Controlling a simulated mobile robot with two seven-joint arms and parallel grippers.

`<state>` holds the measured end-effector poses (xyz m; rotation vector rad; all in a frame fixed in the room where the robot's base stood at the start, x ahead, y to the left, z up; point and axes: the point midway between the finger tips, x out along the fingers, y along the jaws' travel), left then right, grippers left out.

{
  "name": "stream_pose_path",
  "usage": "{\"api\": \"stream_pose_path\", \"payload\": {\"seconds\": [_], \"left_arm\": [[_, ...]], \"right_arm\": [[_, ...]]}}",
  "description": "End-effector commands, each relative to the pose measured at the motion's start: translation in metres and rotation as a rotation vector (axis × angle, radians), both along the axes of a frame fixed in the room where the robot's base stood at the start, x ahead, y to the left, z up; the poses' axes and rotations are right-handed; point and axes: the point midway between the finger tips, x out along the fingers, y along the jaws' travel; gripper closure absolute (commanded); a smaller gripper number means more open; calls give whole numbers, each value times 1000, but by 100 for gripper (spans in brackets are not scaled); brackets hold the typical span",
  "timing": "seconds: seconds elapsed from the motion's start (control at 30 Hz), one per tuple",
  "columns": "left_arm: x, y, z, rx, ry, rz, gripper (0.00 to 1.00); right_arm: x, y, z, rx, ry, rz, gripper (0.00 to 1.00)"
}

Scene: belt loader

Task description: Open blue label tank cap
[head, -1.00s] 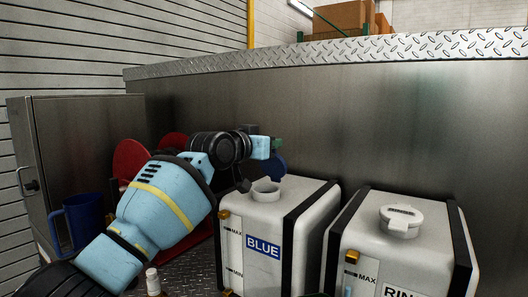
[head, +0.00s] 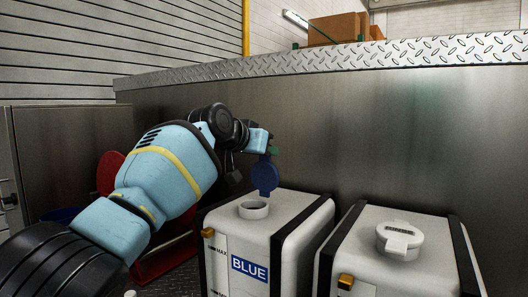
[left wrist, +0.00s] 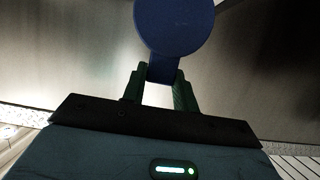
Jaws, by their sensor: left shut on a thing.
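The blue label tank (head: 228,251) is a white box with black straps and a "BLUE" label. Its round white neck (head: 253,210) on top is uncovered. The blue round cap (head: 265,176) hangs on edge just above the neck, off the opening. My left gripper (head: 270,150) is shut on the cap's tab, above and behind the neck. In the left wrist view, the cap (left wrist: 175,25) extends beyond the fingertips (left wrist: 160,80), with its tab between them. Whether the cap touches the neck is unclear. My right gripper is not in view.
A second white tank (head: 375,240) with a closed white cap (head: 400,238) stands to the right. A metal wall (head: 400,130) rises close behind both tanks. A red object (head: 108,172), partly hidden by my left arm, and a grey cabinet (head: 60,150) stand at left.

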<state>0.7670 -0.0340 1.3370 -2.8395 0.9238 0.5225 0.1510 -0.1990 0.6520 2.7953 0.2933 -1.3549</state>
Motion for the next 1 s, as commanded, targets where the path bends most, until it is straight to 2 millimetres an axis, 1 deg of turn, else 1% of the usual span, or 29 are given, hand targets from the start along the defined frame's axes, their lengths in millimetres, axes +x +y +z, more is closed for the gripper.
{"api": "stream_pose_path", "payload": {"seconds": [0.03, 0.07, 0.47, 0.87, 0.9, 1.0], "left_arm": [[-1, 1, 8, -1, -8, 2, 100], [-1, 1, 8, 2, -6, 1, 100], [-2, 1, 9, 15, 11, 1, 100], [-2, 2, 10, 16, 10, 2, 100], [-2, 2, 10, 16, 10, 2, 67], [-2, 2, 8, 16, 13, 1, 54]], "right_arm": [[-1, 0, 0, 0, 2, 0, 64], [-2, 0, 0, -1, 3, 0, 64], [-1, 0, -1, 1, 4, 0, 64], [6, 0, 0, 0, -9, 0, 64], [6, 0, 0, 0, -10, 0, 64], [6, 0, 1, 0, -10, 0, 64]]}}
